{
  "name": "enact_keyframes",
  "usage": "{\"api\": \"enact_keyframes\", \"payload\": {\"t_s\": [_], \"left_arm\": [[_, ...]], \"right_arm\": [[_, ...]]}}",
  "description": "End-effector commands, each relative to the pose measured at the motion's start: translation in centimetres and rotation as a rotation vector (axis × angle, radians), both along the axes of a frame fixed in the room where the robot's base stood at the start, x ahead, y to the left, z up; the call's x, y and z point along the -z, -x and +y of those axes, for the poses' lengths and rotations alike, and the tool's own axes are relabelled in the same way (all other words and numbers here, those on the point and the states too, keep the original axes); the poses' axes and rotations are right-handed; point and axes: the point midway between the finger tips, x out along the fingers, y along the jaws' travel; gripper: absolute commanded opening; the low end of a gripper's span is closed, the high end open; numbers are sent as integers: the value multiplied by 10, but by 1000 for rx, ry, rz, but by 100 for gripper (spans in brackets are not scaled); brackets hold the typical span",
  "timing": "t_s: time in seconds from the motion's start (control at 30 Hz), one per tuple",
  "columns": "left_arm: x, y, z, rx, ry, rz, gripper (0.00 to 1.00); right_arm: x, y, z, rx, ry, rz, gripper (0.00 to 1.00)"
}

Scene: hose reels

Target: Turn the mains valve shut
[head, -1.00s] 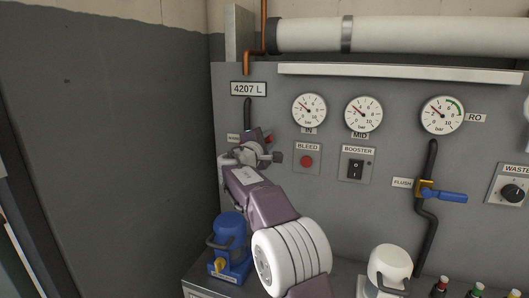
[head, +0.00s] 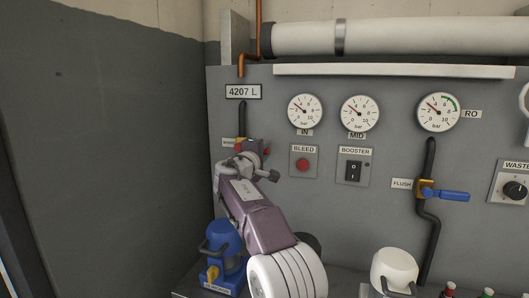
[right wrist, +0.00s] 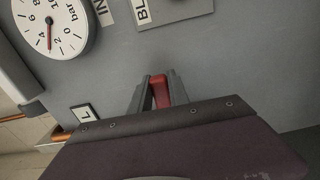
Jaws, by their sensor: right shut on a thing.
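The mains valve's red handle (right wrist: 160,92) sits between the two grey fingers of my right gripper (right wrist: 159,90) in the right wrist view. In the head view the gripper (head: 247,148) is at the valve on the panel's left side, below the 4207 L plate (head: 243,92). It is shut on the handle. Only small bits of red show there, and the gripper hides most of the valve. The valve's label is partly covered. A dark pipe (head: 242,120) runs up from it. My left gripper is out of view.
Gauges (head: 305,111), a bleed button (head: 303,165) and a booster switch (head: 353,170) are to the right. The flush valve's blue lever (head: 450,195) is further right. A blue unit (head: 226,240) stands below my right arm. Bare wall (head: 100,150) lies left.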

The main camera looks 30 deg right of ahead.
Motion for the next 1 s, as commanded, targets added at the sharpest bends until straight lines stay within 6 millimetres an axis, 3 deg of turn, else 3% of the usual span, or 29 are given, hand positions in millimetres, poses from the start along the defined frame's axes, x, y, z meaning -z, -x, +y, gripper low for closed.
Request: {"api": "enact_keyframes", "payload": {"t_s": [0.13,0.17,0.23,0.57,0.8,1.0], "left_arm": [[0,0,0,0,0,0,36],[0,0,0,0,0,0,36],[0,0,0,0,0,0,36],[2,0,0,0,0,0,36],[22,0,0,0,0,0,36],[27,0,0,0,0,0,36]], "right_arm": [[3,0,0,2,-6,2,0],[3,0,0,2,-6,2,24],[3,0,0,2,-5,2,44],[2,1,2,0,-2,1,44],[5,32,38,-3,-3,0,44],[3,54,64,-2,-3,1,44]]}}
